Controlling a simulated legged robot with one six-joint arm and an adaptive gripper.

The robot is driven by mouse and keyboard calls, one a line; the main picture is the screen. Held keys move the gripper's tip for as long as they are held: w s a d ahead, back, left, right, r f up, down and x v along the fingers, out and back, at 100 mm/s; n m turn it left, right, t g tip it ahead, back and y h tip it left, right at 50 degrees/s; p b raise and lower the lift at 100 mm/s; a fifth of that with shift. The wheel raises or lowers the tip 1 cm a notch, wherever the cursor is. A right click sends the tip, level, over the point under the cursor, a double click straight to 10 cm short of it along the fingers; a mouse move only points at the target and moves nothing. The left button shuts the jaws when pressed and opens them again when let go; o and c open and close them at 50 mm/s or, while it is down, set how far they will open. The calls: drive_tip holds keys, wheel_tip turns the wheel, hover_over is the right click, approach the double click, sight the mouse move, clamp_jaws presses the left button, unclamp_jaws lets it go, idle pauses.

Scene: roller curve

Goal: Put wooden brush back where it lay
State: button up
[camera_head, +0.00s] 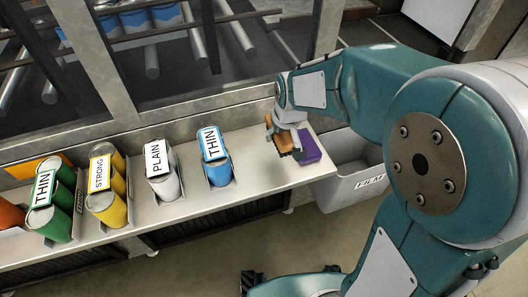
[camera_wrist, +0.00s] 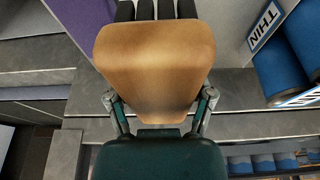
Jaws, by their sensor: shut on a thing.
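The wooden brush (camera_head: 285,143) is in my gripper (camera_head: 283,130) at the right end of the pale shelf, just left of a purple block (camera_head: 309,146). In the wrist view the brush's tan wooden body (camera_wrist: 155,60) fills the middle, with dark strips at its far edge. My gripper's fingers (camera_wrist: 160,108) are shut on it from both sides. The purple block also shows at upper left in the wrist view (camera_wrist: 88,22). I cannot tell whether the brush touches the shelf or hangs just above it.
Several labelled cans stand along the shelf (camera_head: 262,178) to the left, the nearest a blue THIN can (camera_head: 218,172). A grey FILM bin (camera_head: 350,183) stands beyond the shelf's right end. A window frame (camera_head: 170,112) runs behind. Shelf between the blue can and brush is bare.

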hover_over(263, 156)
drive_tip(key=f, duration=0.4)
drive_tip(key=shift+s+d+f, duration=0.1)
drive_tip(key=shift+s+d, duration=0.3)
drive_tip(key=f, duration=0.3)
drive_tip(key=shift+a+f, duration=0.2)
drive_tip(key=shift+a, duration=0.2)
drive_tip(key=shift+f, duration=0.15)
drive_tip(key=shift+d, duration=0.15)
drive_tip(key=o, duration=1.2)
drive_tip(key=shift+f, duration=0.1)
drive_tip(key=shift+c, duration=0.2)
